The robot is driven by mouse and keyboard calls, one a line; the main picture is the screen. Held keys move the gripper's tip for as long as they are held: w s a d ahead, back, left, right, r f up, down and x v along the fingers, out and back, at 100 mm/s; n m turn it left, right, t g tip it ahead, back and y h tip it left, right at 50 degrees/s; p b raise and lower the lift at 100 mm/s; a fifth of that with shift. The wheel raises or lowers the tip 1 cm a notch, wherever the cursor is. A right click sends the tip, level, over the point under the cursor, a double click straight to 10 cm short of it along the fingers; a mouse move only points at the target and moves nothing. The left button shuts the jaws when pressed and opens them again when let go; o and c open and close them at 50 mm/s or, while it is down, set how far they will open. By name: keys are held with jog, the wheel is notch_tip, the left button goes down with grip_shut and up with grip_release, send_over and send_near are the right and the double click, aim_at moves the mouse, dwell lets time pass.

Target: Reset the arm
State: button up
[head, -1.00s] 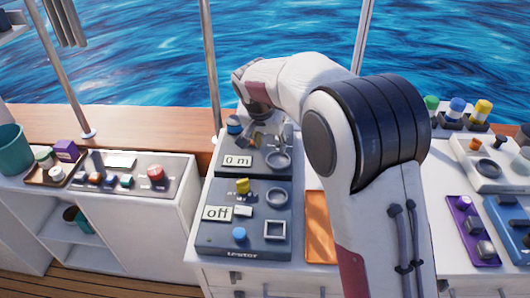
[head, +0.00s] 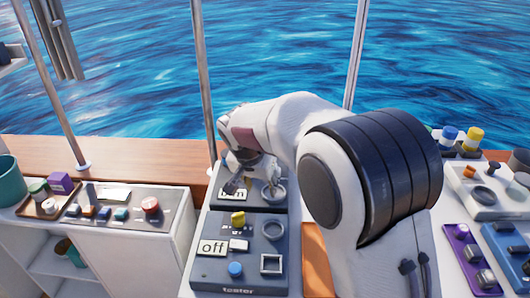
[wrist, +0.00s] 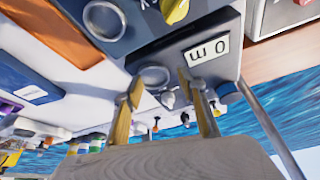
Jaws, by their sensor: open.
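My gripper (head: 250,182) is above the rear panel of the dark grey tester (head: 258,229). Its jaws are open, with nothing between them. In the wrist view my gripper (wrist: 160,85) shows two yellowish fingers spread apart in front of the panel with the "0 m" display (wrist: 208,53) and a round ring (wrist: 153,77). In the head view the gripper partly hides that display. The front panel carries a display reading "off" (head: 212,247), a yellow knob (head: 238,219), a blue button (head: 235,269), a round ring and a square frame.
A white cabinet at left bears a panel with a red button (head: 150,205) and a small tray with a purple box (head: 59,183). An orange tray (head: 316,262) lies right of the tester. Purple (head: 468,257) and blue panels are at far right. My arm hides the middle right.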

jog(key=s+f+n, duration=0.2)
jog(key=shift+s+d+g, duration=0.3)
jog(key=shift+d, duration=0.05)
jog(key=shift+n+g, duration=0.4)
jog(key=shift+n, duration=0.5)
jog(key=s, duration=0.1)
jog(key=s+d, duration=0.2)
jog(key=s, duration=0.1)
jog(key=shift+s, duration=0.1)
jog(key=s+d+r+t, duration=0.1)
jog(key=s+d+r, duration=0.3)
jog(key=s, duration=0.5)
jog(key=s+d+r+t, duration=0.1)
jog(key=s+d+r, duration=0.3)
jog(key=s+d, duration=0.5)
jog(key=s+d+r+y, duration=0.1)
jog(key=s+d+r, duration=0.3)
jog(key=s, duration=0.5)
jog(key=shift+s+d+r+m+t, duration=0.25)
jog(key=shift+s+d+m+t, duration=0.15)
jog(key=shift+d, duration=0.75)
